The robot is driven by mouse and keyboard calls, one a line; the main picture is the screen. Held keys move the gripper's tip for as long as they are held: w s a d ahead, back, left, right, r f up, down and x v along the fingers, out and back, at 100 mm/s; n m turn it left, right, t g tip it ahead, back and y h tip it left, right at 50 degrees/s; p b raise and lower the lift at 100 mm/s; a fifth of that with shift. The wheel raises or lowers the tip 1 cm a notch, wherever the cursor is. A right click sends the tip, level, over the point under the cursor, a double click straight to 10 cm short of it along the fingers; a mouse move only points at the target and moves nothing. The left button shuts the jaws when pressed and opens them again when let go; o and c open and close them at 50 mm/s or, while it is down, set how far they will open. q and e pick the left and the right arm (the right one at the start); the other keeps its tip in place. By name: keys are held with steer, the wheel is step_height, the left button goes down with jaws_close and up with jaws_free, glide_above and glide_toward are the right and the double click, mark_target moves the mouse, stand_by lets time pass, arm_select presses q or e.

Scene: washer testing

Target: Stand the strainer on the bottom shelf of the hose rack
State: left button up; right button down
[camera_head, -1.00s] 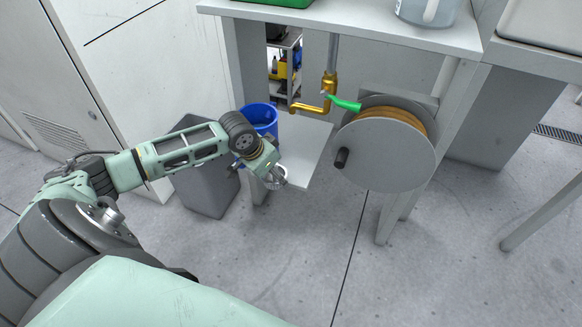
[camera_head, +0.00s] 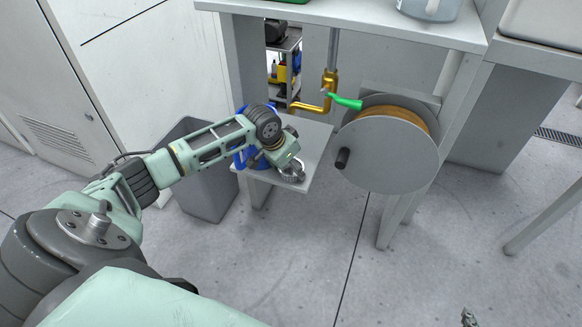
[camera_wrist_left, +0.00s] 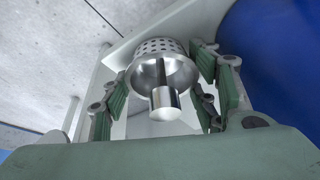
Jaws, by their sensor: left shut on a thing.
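The strainer (camera_wrist_left: 163,62) is a silver perforated cup with a central post, seen between the fingers in the left wrist view. In the head view it is a small metal shape (camera_head: 292,172) at my left gripper (camera_head: 285,164). That gripper is shut on the strainer, over the front part of the bottom shelf (camera_head: 312,140) of the hose rack. I cannot tell whether the strainer touches the shelf. A small grey tip at the lower right edge of the head view appears to be my right gripper (camera_head: 470,318); its jaw state is unclear.
A blue bucket (camera_wrist_left: 270,50) stands on the shelf close beside my left gripper, mostly hidden by my arm in the head view. The hose reel (camera_head: 385,155) is right of the shelf. A grey bin (camera_head: 205,195) stands to the left. The shelf's right part is clear.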

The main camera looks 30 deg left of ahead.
arm_select(q)
steer(key=o, duration=1.1)
steer(key=shift+c, duration=0.2)
